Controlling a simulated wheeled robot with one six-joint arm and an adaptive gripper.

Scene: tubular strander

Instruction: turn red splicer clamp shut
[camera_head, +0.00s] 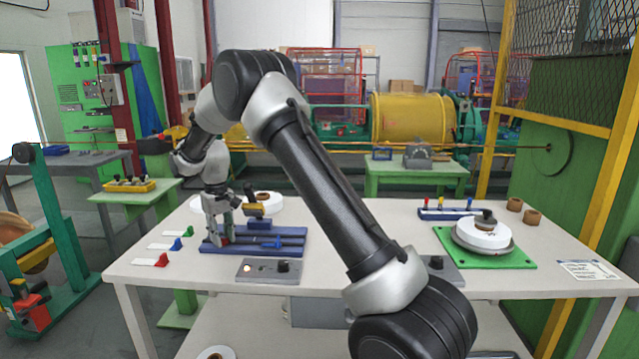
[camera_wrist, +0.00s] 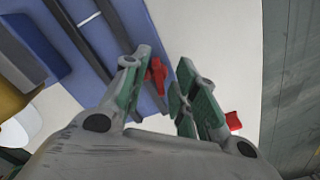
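The splicer (camera_head: 290,232) is a blue base with dark rails on the white table. Its red clamp (camera_head: 226,241) is at the left end, partly hidden by my gripper (camera_head: 221,232). In the wrist view the red clamp (camera_wrist: 157,75) is a small red lever at the edge of the blue splicer (camera_wrist: 98,40). My gripper (camera_wrist: 165,62) is open there, with the clamp between the fingers and nearer the left finger. I cannot tell whether that finger touches it. A blue clamp (camera_head: 278,243) is at the splicer's right end.
White strips with red (camera_head: 162,260), blue (camera_head: 177,245) and green ends lie left of the splicer. A grey box (camera_head: 268,270) with a lit button and black knob stands in front. A white spool (camera_head: 483,236) on a green plate (camera_head: 518,262) is at the right.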

